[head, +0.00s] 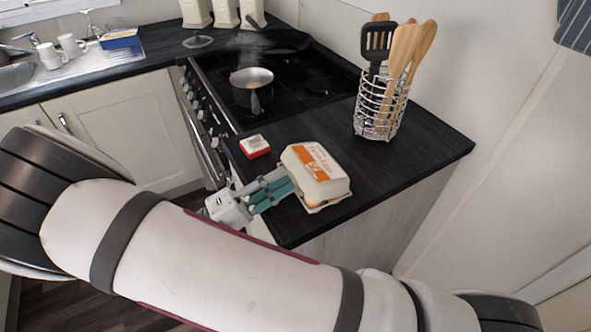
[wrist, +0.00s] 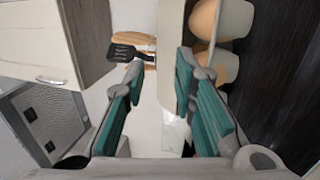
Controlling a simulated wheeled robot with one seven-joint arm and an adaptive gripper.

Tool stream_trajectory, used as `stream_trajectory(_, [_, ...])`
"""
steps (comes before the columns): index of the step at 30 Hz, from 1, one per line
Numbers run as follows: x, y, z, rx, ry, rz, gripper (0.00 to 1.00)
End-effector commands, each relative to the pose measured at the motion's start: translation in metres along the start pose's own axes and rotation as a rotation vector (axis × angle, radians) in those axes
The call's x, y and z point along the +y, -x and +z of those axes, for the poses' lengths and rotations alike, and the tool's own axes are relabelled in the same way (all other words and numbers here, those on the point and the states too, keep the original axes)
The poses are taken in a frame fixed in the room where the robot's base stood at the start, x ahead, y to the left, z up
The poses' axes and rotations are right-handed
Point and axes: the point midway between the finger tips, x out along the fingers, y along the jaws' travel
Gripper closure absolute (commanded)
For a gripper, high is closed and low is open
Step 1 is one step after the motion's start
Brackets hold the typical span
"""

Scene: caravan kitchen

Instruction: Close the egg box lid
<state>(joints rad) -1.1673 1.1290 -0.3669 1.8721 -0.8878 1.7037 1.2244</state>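The egg box (head: 322,193) sits on the dark worktop, with an orange and white label on its pale lid (head: 335,165). The lid is over the box but a gap shows at the near side. In the wrist view, brown eggs (wrist: 207,20) show beside the pale lid (wrist: 172,25), in the open gap. My gripper (head: 284,187) is at the box's left, near side, its teal fingers close to the gap. In the wrist view my gripper (wrist: 162,72) has its fingers apart, one overlapping the lid and egg area. Whether they touch the box is unclear.
A small red and white box (head: 254,146) lies left of the egg box. A wire utensil holder (head: 380,108) stands behind it to the right. A saucepan (head: 251,86) is on the hob. The worktop right of the egg box is clear.

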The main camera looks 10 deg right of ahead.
Motion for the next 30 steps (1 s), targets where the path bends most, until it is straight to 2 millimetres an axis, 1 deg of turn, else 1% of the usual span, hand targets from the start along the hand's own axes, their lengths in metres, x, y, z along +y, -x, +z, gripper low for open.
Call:
stream_trajectory(1, [0.000, 0.012, -0.001, 0.004, -0.001, 0.000, 0.75])
stream_trajectory(6, [-0.001, 0.041, 0.000, 0.003, 0.000, -0.001, 0.75])
stream_trajectory(9, [-0.001, 0.052, 0.000, 0.001, 0.000, -0.001, 0.75])
stream_trajectory(12, [0.000, 0.059, 0.000, 0.001, 0.000, 0.000, 0.75])
stream_trajectory(16, [0.000, 0.062, 0.000, 0.001, 0.001, 0.000, 0.75])
stream_trajectory(30, [0.000, 0.062, 0.000, 0.000, 0.001, -0.001, 0.75])
